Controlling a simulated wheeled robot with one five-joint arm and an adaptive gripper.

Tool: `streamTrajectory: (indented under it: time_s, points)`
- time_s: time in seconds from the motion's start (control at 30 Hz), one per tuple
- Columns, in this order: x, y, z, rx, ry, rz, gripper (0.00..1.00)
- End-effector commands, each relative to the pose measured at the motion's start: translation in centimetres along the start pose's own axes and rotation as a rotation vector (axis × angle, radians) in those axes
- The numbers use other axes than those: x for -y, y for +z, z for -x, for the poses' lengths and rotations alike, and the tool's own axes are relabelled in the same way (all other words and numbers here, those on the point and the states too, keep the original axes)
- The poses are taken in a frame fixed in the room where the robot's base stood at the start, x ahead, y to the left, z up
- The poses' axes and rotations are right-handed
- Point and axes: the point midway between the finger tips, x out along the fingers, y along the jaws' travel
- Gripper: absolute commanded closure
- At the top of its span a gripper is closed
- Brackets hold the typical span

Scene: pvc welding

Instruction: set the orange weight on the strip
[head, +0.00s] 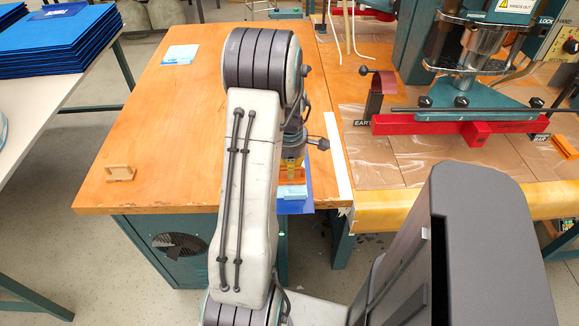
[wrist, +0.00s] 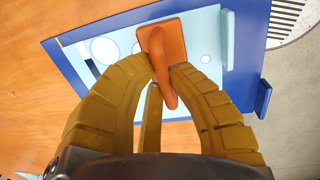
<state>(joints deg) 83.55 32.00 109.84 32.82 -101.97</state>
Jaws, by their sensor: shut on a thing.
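The orange weight (wrist: 162,45) has a flat block and a rounded handle; it also shows in the head view (head: 291,174). My gripper (wrist: 166,70) has its yellow fingers closed around the handle; it shows below my arm in the head view (head: 292,163). The weight is over a pale blue panel (wrist: 208,28) with white round marks, on a dark blue board (wrist: 62,62). A pale blue raised bar (wrist: 227,40) stands at the panel's right. I cannot tell which pale blue piece is the strip, or whether the weight touches the panel.
The board lies at the front right corner of the wooden table (head: 160,130). A small wooden block (head: 120,173) is at the table's front left. A red-based machine (head: 460,127) stands on the right bench. The table's middle left is clear.

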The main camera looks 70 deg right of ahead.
Motion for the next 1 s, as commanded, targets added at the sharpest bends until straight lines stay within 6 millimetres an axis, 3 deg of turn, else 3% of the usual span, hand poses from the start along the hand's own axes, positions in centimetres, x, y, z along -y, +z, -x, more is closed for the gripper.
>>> streamTrajectory:
  time_s: [0.03,0.07,0.3,0.67,1.0]
  points:
    - [0.0,0.0,-0.2,0.0,0.002,0.0,1.0]
    - [0.0,0.0,-0.2,0.0,0.0,0.0,0.83]
    - [0.0,0.0,-0.1,0.0,0.0,0.0,0.62]
    - [-0.1,0.0,0.4,0.0,0.0,0.0,0.62]
    - [-0.1,0.1,5.5,0.001,0.006,0.0,0.62]
